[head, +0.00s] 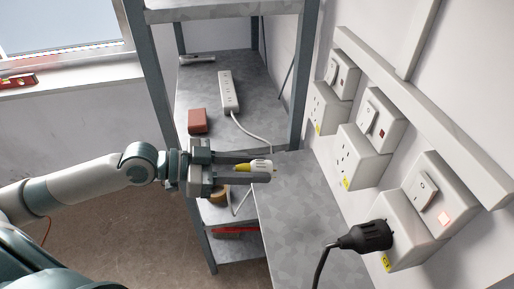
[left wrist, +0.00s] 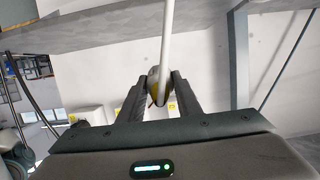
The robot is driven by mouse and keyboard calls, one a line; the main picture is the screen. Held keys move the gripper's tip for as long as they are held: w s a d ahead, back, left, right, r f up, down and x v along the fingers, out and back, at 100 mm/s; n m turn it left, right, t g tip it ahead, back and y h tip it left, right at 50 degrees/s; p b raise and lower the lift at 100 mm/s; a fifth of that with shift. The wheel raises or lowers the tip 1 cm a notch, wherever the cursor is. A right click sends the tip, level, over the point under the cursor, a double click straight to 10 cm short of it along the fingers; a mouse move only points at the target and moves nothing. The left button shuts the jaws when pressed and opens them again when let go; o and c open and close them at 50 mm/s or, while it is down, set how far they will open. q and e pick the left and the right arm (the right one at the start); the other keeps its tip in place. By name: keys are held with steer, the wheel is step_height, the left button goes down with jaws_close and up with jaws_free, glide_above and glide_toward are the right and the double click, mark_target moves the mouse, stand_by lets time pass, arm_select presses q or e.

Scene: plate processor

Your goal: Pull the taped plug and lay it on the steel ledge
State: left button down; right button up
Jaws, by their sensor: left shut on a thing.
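My left gripper (head: 268,169) is shut on a white plug with yellow tape (head: 260,164). The plug lies between the two fingers beside the left edge of the steel ledge (head: 295,205), near its far end. I cannot tell its exact height over the ledge. In the left wrist view the plug (left wrist: 154,84) shows between the fingers, with its white cable (left wrist: 167,35) running up past them. My right gripper is not in view.
Three switched sockets line the wall at right. A black plug (head: 365,237) sits in the nearest one, whose red light is lit. A metal shelf holds a white power strip (head: 229,92) and a red-brown block (head: 197,121). The ledge top looks clear.

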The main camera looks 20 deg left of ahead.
mark_target(273, 194)
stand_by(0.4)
arm_select(q)
steer(key=shift+d+f, duration=0.1)
steer(key=shift+f, duration=0.1)
steer(key=shift+w+d+f, duration=0.1)
steer(key=shift+f, duration=0.05)
steer(key=shift+w+d+f+b, duration=0.4)
steer(key=shift+d+f, duration=0.2)
steer(key=shift+f, duration=0.45)
steer(key=shift+w+d+f+b, duration=0.3)
steer(key=shift+w+d+f, duration=0.25)
steer(key=shift+f, duration=0.45)
steer(key=shift+w+d+f+b, duration=0.35)
steer(key=shift+d+f, duration=0.35)
steer(key=shift+f, duration=0.35)
steer(key=c, duration=1.2)
jaws_free()
